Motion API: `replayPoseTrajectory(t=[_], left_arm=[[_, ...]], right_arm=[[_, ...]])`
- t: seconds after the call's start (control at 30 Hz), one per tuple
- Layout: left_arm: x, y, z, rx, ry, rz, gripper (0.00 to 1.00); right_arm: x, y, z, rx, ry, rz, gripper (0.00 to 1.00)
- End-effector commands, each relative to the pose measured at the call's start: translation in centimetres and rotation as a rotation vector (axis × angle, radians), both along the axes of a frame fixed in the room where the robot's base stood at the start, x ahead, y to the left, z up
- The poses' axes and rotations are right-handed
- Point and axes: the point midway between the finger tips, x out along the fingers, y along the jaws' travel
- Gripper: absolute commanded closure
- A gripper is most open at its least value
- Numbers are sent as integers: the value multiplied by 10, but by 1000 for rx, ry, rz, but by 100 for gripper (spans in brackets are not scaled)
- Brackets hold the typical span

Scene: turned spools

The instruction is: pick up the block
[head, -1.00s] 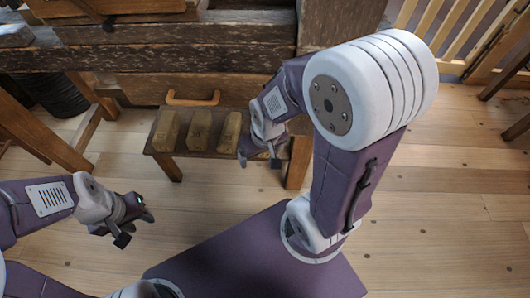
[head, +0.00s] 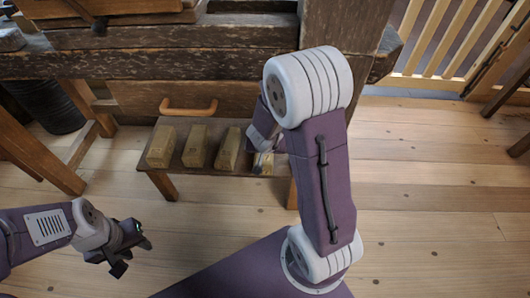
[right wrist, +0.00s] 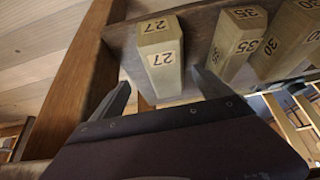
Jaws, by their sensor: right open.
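A wooden block labelled 27 (right wrist: 160,55) stands on a low wooden bench in the right wrist view. My right gripper (right wrist: 160,92) is open, with its fingers either side of this block's near end and nothing gripped. In the head view a pale block (head: 262,163) shows partly at the bench's right end, under my right gripper, which my arm largely hides. Three more blocks stand in a row to its left: left (head: 162,147), middle (head: 197,147) and right (head: 229,149). My left gripper (head: 132,256) is open and empty above the floor at lower left.
The low bench (head: 185,185) stands before a heavy workbench (head: 180,65) with a wooden drawer handle (head: 188,107). In the right wrist view, blocks labelled 35 (right wrist: 238,42) and 30 (right wrist: 285,40) stand close to the right of block 27.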

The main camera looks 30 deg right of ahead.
Motion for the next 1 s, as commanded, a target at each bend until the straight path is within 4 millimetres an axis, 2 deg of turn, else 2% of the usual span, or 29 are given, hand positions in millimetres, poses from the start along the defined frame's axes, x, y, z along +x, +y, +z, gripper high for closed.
replayPoseTrajectory(t=[0.13, 0.23, 0.37, 0.63, 0.93, 0.97, 1.0], left_arm=[[0, 0, -26, 0, 0, 0, 64], [0, 0, -33, 0, 0, 0, 64], [0, 0, -32, 0, 0, 0, 64], [0, 0, -70, 0, 0, 0, 64], [0, 0, -71, 0, 0, 0, 64], [0, 0, -71, 0, 0, 0, 64], [0, 0, -71, 0, 0, 0, 64]], right_arm=[[9, -5, -27, 2, 0, 0, 12], [15, -8, -35, 2, 0, 1, 12], [17, -9, -35, 2, 0, 1, 12], [37, -12, -77, 3, -1, 1, 12], [42, -15, -78, 3, -1, 3, 12], [42, -15, -78, 3, -1, 3, 14], [42, -15, -78, 3, -1, 3, 25]])
